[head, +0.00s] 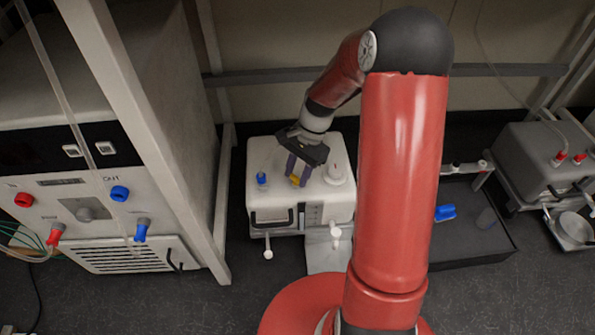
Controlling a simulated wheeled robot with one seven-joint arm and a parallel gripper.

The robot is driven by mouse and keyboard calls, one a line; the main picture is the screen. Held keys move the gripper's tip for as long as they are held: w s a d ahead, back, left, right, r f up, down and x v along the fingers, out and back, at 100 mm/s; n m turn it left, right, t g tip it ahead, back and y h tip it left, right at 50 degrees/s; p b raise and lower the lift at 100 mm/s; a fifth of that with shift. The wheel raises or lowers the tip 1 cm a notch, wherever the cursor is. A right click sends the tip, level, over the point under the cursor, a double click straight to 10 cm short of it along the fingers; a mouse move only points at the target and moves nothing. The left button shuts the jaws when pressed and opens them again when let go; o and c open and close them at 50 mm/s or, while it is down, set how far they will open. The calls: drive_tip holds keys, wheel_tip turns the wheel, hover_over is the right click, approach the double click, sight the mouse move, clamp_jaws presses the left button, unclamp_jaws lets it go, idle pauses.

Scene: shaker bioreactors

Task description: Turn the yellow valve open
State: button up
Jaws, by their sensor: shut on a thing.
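The yellow valve (294,181) sits on top of a white box-shaped unit (268,207), near the middle of the view. My gripper (299,173) reaches down from above, with its dark fingers on either side of the valve. It is shut on the yellow valve. Much of the valve is hidden by the fingers, so its turn angle cannot be told.
A blue knob (261,178) and a white round cap (335,174) flank the valve on the unit's top. A white frame post (165,140) and a large cabinet (90,215) stand left. A dark tray (470,245) with a blue item (445,212) lies right.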

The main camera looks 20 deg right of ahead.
drive_tip(key=shift+r+n+p, duration=0.15)
drive_tip(key=shift+n+p, duration=0.15)
drive_tip(key=n+g+h+p, duration=0.1)
drive_tip(key=n+p, duration=0.2)
drive_tip(key=shift+w+a+n, duration=0.1)
drive_tip(key=shift+n, duration=0.2)
drive_tip(key=n+h+p, duration=0.1)
drive_tip(key=n, duration=0.1)
drive_tip(key=n+g+h+p, duration=0.1)
drive_tip(key=n, duration=0.2)
drive_tip(key=shift+w+a, duration=0.1)
drive_tip(key=shift+n, duration=0.4)
drive_tip(key=o, duration=1)
drive_tip(key=p+v, duration=0.1)
drive_tip(key=v, duration=0.6)
drive_tip(key=shift+w+r, duration=0.1)
drive_tip(key=shift+w, duration=0.05)
